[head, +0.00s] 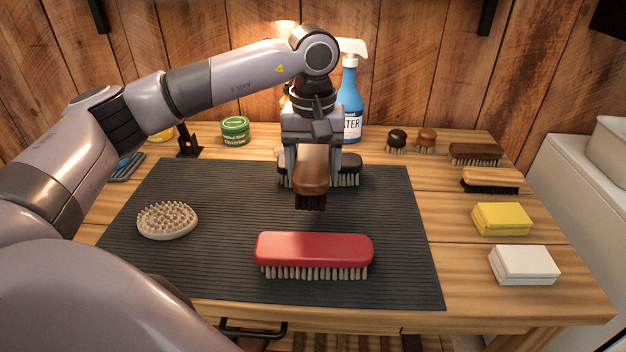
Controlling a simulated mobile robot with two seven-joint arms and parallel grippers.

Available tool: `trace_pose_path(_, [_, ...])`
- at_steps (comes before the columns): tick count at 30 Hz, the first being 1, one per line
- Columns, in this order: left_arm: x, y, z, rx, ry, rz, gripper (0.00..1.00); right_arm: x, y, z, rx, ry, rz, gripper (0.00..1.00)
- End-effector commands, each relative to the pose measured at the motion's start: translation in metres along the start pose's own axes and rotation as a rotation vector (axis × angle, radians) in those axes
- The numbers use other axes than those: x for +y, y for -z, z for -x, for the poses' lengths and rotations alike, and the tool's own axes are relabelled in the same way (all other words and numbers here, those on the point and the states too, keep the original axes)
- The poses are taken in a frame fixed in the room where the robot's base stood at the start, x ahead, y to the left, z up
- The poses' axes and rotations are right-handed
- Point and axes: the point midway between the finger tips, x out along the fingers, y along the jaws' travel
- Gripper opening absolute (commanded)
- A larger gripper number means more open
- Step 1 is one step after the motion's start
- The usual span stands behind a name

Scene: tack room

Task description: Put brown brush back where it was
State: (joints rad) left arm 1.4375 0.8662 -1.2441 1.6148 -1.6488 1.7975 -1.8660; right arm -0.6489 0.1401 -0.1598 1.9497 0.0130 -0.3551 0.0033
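My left gripper (312,165) points down over the back middle of the dark ribbed mat (230,265). It is shut on a brown brush (311,175) with dark bristles facing down, held upright above the mat. A dark brush with pale bristles (348,170) lies on the mat behind it, partly hidden by the gripper and the held brush. My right gripper is not in view.
A red brush (314,248) and an oval pale brush (168,221) lie on the mat. On the right are small round brushes (426,140), a dark brown brush (475,153), a tan brush (490,180), yellow sponges (501,218) and white blocks (523,264). A blue spray bottle (351,98) stands behind.

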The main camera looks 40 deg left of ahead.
Motion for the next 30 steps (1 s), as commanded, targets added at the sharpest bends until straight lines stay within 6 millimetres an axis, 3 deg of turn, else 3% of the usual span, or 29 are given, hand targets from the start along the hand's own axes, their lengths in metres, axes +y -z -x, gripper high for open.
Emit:
trace_pose_path(6, [-0.001, 0.000, -0.032, -0.001, 0.001, 0.000, 0.23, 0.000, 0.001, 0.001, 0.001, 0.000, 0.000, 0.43])
trace_pose_path(19, [0.000, 0.000, -0.041, 0.001, 0.000, 0.000, 0.23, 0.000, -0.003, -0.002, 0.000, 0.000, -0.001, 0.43])
trace_pose_path(20, [0.000, 0.000, -0.040, 0.000, 0.000, 0.000, 0.76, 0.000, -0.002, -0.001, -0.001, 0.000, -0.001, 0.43])
trace_pose_path(21, [0.000, 0.000, -0.039, 0.000, 0.000, 0.000, 0.89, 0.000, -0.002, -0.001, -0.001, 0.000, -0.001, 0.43])
trace_pose_path(30, [0.000, 0.000, -0.038, 0.000, 0.000, 0.000, 0.92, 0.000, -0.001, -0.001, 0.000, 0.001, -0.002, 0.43])
